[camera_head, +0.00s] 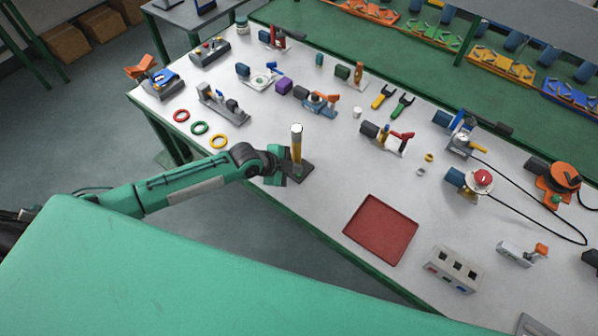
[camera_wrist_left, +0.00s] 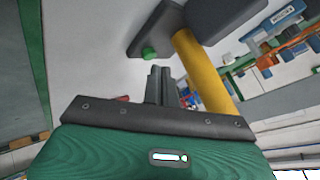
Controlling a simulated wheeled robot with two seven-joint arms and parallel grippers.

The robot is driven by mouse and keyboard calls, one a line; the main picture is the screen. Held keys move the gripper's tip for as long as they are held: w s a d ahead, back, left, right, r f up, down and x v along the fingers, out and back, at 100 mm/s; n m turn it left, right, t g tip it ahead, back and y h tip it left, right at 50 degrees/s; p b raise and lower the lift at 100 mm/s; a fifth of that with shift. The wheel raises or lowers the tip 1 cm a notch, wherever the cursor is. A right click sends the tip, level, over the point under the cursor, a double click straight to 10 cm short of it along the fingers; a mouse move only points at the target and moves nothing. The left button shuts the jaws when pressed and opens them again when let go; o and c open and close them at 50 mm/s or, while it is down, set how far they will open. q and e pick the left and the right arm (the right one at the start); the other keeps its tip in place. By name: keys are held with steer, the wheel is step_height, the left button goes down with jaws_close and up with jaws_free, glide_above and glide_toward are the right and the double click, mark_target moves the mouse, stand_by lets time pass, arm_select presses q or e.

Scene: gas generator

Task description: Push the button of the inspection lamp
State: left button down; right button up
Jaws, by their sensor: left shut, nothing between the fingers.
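The inspection lamp (camera_head: 297,150) stands upright near the table's front edge, with a yellow post, a white top and a dark base. In the left wrist view its yellow post (camera_wrist_left: 203,75) rises beside my fingers, and a small green button (camera_wrist_left: 149,53) sits on the dark base (camera_wrist_left: 155,27). My left gripper (camera_head: 283,177) is low beside the lamp, on its left side. In the left wrist view the left gripper's fingers (camera_wrist_left: 160,72) are shut and empty, with the tips just short of the button in the picture. I cannot tell whether they touch it. The button is hidden in the head view.
Red, green and yellow rings (camera_head: 200,128) lie left of the lamp. A red tray (camera_head: 381,230) lies to the right, with a grey block with square holes (camera_head: 454,270) beyond it. Several valves and tools stand farther back. The table around the lamp is fairly clear.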

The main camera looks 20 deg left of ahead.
mark_target(295, 177)
arm_select(q)
steer(key=shift+r, duration=0.3)
step_height(295, 177, up, 6)
steer(key=p, duration=0.4)
steer(key=shift+p, duration=0.4)
